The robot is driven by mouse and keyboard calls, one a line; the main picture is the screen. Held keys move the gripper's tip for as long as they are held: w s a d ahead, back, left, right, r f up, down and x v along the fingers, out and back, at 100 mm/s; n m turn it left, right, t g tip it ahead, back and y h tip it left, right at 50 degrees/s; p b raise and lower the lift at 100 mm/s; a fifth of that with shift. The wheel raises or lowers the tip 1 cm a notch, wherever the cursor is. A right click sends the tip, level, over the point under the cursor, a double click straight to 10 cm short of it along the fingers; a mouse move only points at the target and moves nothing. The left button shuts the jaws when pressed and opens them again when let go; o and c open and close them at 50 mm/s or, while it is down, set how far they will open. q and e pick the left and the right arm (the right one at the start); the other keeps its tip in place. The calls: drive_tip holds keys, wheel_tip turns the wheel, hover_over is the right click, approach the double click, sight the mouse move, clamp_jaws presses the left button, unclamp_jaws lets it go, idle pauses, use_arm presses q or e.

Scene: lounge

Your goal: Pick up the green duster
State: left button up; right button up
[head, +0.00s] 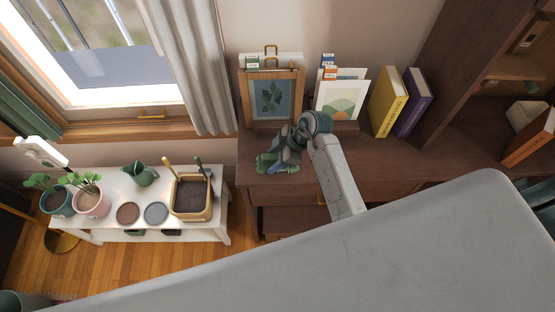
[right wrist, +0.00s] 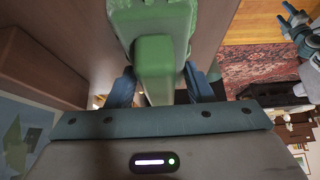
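The green duster (head: 278,164) lies on the dark wooden cabinet top near its front left corner, below the framed leaf picture. My right gripper (head: 277,157) is down at the duster and hides part of it. In the right wrist view the duster (right wrist: 155,58) is between the two blue fingers of my right gripper (right wrist: 160,88). The fingers stand apart on either side of its narrow part, with a small gap visible on the right. Blue-grey and white arm parts at the right edge of the wrist view look like my left arm; its gripper state is unclear.
Framed pictures (head: 271,95) and a yellow book (head: 389,101) stand along the back of the cabinet. A white bench (head: 110,218) with potted plants and a wooden planter (head: 191,197) is to the left. The cabinet top right of my gripper is mostly clear.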

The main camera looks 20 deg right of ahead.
sight(270, 157)
drive_tip(key=c, duration=0.4)
drive_tip(key=shift+o, duration=0.2)
drive_tip(key=shift+r, duration=0.1)
drive_tip(key=shift+r+b, duration=0.35)
drive_tip(key=shift+r, duration=0.2)
wheel_tip(270, 157, up, 2)
drive_tip(key=shift+s+r+b, duration=0.1)
drive_tip(key=shift+s+b, duration=0.05)
drive_tip(key=shift+b, duration=0.4)
drive_tip(key=s+a+r+b, duration=0.1)
drive_tip(key=s+b, duration=0.2)
drive_tip(key=s, duration=1.2)
drive_tip(key=shift+s+r, duration=0.3)
drive_tip(key=shift+s, duration=0.05)
